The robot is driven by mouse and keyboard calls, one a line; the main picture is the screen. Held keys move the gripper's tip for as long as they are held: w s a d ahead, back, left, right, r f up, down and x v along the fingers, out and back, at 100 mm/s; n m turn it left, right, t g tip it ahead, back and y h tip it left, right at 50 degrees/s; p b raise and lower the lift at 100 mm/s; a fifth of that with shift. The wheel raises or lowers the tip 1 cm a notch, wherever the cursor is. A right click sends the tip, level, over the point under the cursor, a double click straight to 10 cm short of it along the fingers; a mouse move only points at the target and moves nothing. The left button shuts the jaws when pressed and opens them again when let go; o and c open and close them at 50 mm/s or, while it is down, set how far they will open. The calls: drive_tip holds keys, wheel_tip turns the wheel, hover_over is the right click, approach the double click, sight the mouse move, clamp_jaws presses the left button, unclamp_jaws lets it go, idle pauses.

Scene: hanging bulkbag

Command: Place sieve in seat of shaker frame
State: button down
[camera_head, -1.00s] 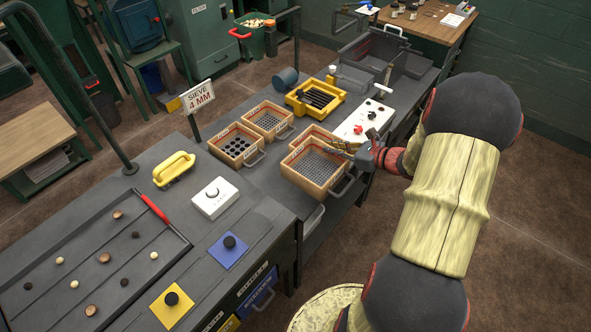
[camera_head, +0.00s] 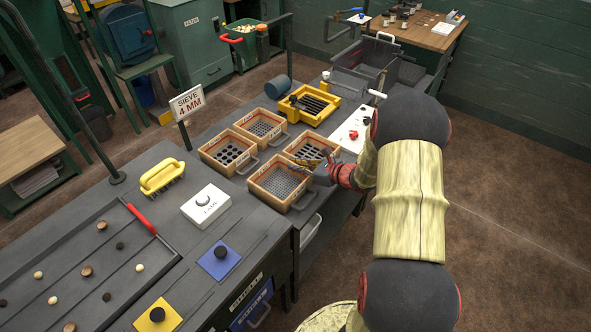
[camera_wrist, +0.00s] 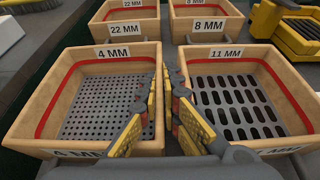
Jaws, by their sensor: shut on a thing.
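The 4 mm sieve (camera_head: 262,198) is a square wooden box with a red inner band and fine round holes. It is at the front left of the sieve group, labelled in the wrist view (camera_wrist: 124,53). My gripper (camera_head: 326,170) is at its right side. In the wrist view my gripper (camera_wrist: 165,90) is shut on its right wall, beside the 11 mm sieve. I cannot tell whether the sieve's base touches the bench. The yellow shaker frame (camera_head: 289,111) stands farther back, with dark bars across its seat. It partly shows in the wrist view (camera_wrist: 267,20).
The 11 mm sieve (camera_wrist: 247,53) is close on the right. The 22 mm (camera_head: 210,158) and 8 mm (camera_head: 243,131) sieves stand behind. A sign (camera_head: 187,102) reads SIEVE 4 MM. A white control panel (camera_head: 345,132) lies right of the sieves. A scale (camera_head: 206,206) is on the left bench.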

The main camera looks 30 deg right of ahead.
drive_tip(key=shift+f, duration=0.25)
drive_tip(key=shift+f, duration=0.15)
drive_tip(key=c, duration=2.1)
unclamp_jaws()
drive_tip(key=shift+c, duration=0.2)
drive_tip(key=shift+o, duration=0.7)
